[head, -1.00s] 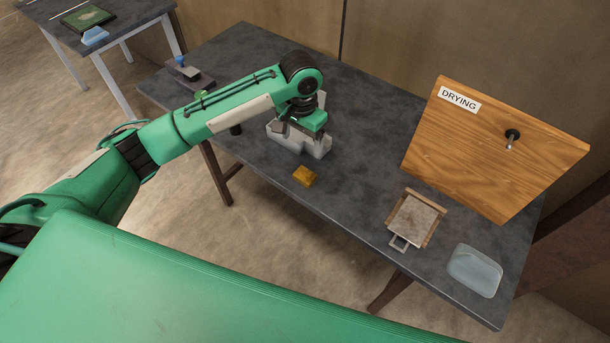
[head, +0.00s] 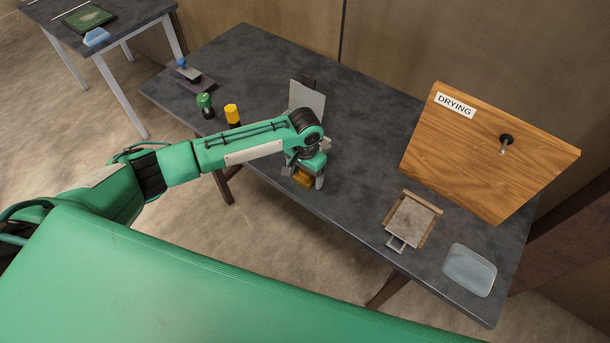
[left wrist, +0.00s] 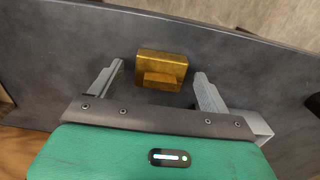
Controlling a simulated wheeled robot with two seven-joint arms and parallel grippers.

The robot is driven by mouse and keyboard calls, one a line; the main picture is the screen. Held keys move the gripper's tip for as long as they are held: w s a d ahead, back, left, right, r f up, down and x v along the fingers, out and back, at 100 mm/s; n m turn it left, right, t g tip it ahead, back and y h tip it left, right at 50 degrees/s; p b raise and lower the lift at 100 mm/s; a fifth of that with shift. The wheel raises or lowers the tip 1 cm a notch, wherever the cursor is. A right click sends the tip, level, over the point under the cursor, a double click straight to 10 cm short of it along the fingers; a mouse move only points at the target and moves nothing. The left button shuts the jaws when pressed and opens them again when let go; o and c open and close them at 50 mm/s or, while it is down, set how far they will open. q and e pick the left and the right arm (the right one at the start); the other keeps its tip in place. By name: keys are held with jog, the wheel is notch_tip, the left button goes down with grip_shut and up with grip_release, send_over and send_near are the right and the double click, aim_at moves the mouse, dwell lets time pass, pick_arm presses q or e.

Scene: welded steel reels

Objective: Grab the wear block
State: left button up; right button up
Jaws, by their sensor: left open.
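The wear block is a small golden-brown block (head: 303,178) with a raised middle part, lying on the dark table near its front edge. In the left wrist view the block (left wrist: 161,70) sits between and slightly beyond the two fingertips. My left gripper (head: 308,178) is over the block, pointing down, and partly hides it in the head view. Its fingers (left wrist: 155,72) are spread wide, with a gap on each side of the block. My right gripper is in neither view.
A grey metal fixture (head: 307,100) stands just behind my left gripper. A green-topped item (head: 205,103) and a yellow-capped item (head: 232,114) stand to the left. A wooden DRYING board (head: 490,155), a small tray (head: 412,221) and a bluish translucent dish (head: 469,270) are at the right.

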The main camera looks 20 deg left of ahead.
pick_arm(q)
jog(key=shift+f, duration=0.1)
jog(key=shift+c, duration=0.4)
jog(key=c, duration=1.1)
jog(key=shift+w, duration=0.1)
jog(key=shift+c, duration=1.3)
